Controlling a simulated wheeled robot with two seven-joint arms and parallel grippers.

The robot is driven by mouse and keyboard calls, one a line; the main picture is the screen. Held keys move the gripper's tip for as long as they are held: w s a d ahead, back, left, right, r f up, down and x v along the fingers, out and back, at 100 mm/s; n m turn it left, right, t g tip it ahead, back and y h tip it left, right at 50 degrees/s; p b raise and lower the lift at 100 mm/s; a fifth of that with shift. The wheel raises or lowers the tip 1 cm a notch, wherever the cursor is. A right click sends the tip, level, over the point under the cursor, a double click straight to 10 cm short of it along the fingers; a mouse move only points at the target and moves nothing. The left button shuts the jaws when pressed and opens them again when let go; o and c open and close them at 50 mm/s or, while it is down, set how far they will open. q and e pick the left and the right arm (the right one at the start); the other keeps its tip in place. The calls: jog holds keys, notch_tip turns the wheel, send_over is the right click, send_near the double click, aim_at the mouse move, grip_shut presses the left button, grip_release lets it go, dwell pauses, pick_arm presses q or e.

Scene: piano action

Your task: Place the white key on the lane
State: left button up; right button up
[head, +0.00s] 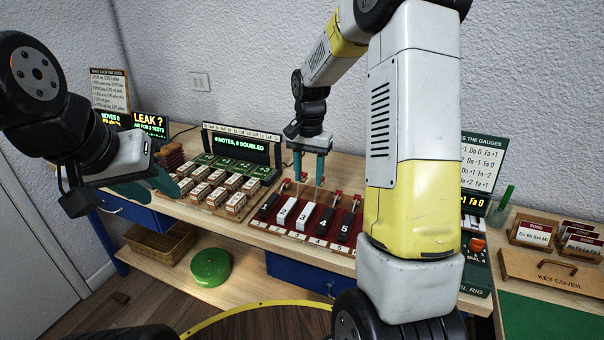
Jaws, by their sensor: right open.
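Two white keys, numbered 2 (285,213) and 3 (304,217), lie side by side on the red key tray (271,232). Black keys lie on both sides of them: one at the left (268,206), and keys 4 (325,221) and 5 (346,227) at the right. My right gripper (309,182) points down over the back of the tray, its teal fingers apart with nothing seen between them. My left gripper (150,187) is at the left, above the bench edge and away from the keys. Its fingers are partly hidden, so its opening is unclear.
A rack of small labelled blocks (212,190) stands left of the tray, before a green-lit display (240,146). A control panel with an orange knob (477,244) and a key cover (552,273) are at the right. A green round object (210,268) lies on the lower shelf.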

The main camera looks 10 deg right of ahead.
jog(key=s+r+n+t, duration=0.2)
jog(key=s+r+n, duration=0.1)
jog(key=s+r, duration=0.7)
jog(key=s+a+r+n+t+y, duration=0.1)
jog(key=s+r+n+t, duration=0.1)
jog(key=s, duration=0.5)
jog(key=s+a+r+n+t+y, duration=0.1)
jog(key=s+r+n+t, duration=0.1)
jog(key=s+r, duration=0.2)
jog(key=s, duration=0.3)
jog(key=shift+a, duration=0.1)
